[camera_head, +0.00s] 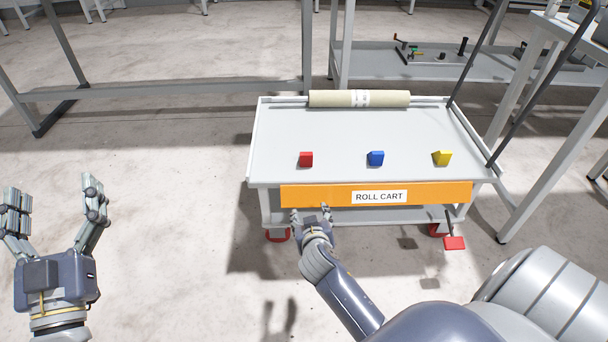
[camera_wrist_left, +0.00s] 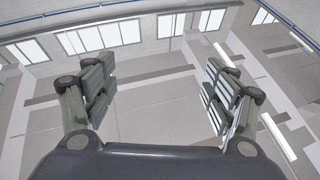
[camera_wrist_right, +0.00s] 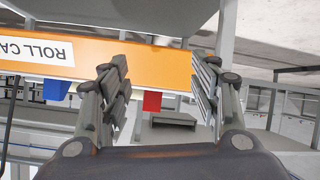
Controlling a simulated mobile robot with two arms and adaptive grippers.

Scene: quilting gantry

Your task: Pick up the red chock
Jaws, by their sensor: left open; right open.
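The red chock (camera_head: 306,159) sits on the left part of the roll cart's grey top (camera_head: 340,135), near its front edge. It also shows in the right wrist view (camera_wrist_right: 152,102), between the fingers and partly hidden by the orange panel. My right gripper (camera_head: 311,212) is open and empty in front of the cart's orange front panel (camera_head: 290,196), nearer to me than the red chock and apart from it. My left gripper (camera_head: 55,212) is open and empty over the floor, far to the left of the cart; its fingers also show in the left wrist view (camera_wrist_left: 158,95).
A blue chock (camera_head: 376,158) and a yellow chock (camera_head: 442,158) stand in a row to the right of the red one. A rolled fabric (camera_head: 359,99) lies along the cart's back edge. Grey frame posts stand behind and right of the cart. Floor left of it is clear.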

